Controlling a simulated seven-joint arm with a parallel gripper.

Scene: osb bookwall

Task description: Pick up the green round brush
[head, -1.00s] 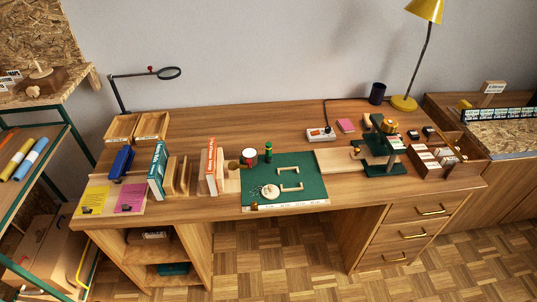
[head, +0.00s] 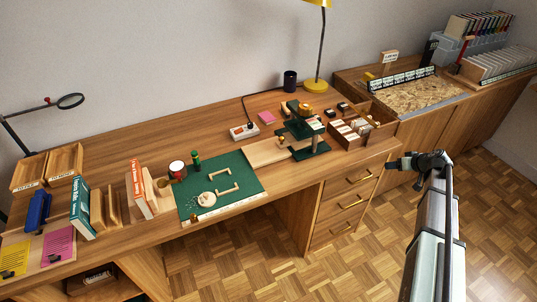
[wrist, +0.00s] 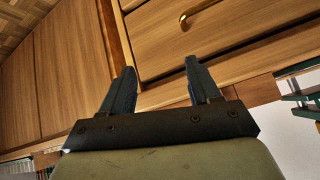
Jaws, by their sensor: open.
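A small upright green item with a dark band (head: 196,161) stands at the back edge of the green cutting mat (head: 245,190); it may be the green round brush, but it is too small to be sure. My gripper (head: 391,164) is at the right in the head view, in front of the desk's drawers and far from that item. In the wrist view my gripper (wrist: 158,72) has its two fingers apart with nothing between them. The wrist view shows drawer fronts and no brush.
A white-and-red tin (head: 177,167) stands close left of the green item. Upright books (head: 136,190) stand further left. A round pale piece (head: 207,199) lies on the mat. A dark green stand (head: 309,147) and a divided wooden box (head: 372,119) are to the right.

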